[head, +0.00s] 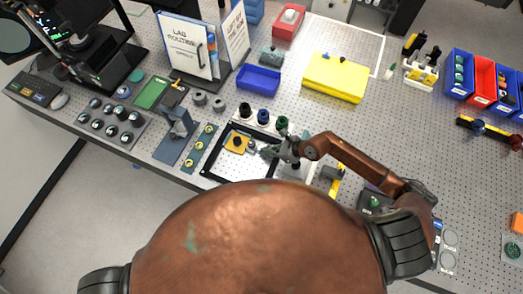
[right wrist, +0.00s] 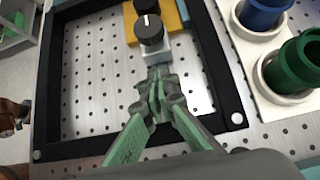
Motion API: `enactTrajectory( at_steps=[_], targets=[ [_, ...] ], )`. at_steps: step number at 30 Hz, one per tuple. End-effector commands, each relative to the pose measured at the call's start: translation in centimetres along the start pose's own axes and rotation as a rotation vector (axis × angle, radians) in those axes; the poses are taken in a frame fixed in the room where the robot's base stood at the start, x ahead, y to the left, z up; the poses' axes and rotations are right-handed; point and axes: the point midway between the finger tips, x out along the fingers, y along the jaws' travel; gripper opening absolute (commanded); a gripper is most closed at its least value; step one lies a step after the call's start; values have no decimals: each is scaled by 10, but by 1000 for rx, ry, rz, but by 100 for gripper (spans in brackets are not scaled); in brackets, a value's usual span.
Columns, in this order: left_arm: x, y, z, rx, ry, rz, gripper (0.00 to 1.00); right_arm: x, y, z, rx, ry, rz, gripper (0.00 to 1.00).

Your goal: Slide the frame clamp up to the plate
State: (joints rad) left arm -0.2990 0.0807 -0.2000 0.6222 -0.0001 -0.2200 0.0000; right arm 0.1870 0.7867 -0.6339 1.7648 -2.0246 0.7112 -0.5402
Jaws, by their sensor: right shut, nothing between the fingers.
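A black rectangular frame (head: 208,176) lies on the perforated table in front of me; it also shows in the right wrist view (right wrist: 48,80). Inside it is a yellow plate (head: 233,139) with a dark knob, partly cut off at the top of the right wrist view (right wrist: 176,20). A small grey clamp (right wrist: 155,54) with a black knob sits beside the plate, close to its edge; whether they touch I cannot tell. My right gripper (head: 270,152) is shut and empty, its fingertips (right wrist: 157,80) right at the clamp's near end. My left gripper is out of view.
A white holder with black, blue (head: 264,116) and green (head: 282,123) cups stands just behind the frame. A grey upright stand (head: 178,122) and a strip with yellow rings (head: 198,147) are to the left. A blue tray (head: 258,78) and yellow box (head: 335,77) lie farther back.

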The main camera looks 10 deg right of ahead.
Motion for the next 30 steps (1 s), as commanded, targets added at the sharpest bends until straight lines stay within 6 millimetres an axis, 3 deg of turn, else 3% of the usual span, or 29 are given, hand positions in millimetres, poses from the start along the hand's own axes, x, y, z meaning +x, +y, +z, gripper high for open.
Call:
enactTrajectory(
  at_steps=[1,2,9,15,30],
  targets=[
    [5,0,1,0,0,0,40,-6,-2,-14,0,9,0,0],
    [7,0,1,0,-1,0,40,-12,-3,-15,-1,8,-1,0],
    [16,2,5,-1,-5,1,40,-65,-1,-11,-8,9,5,0],
    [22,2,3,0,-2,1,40,-94,-1,-10,-7,9,7,0],
    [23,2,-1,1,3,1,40,-106,-1,-10,-3,9,5,0]
  ],
)
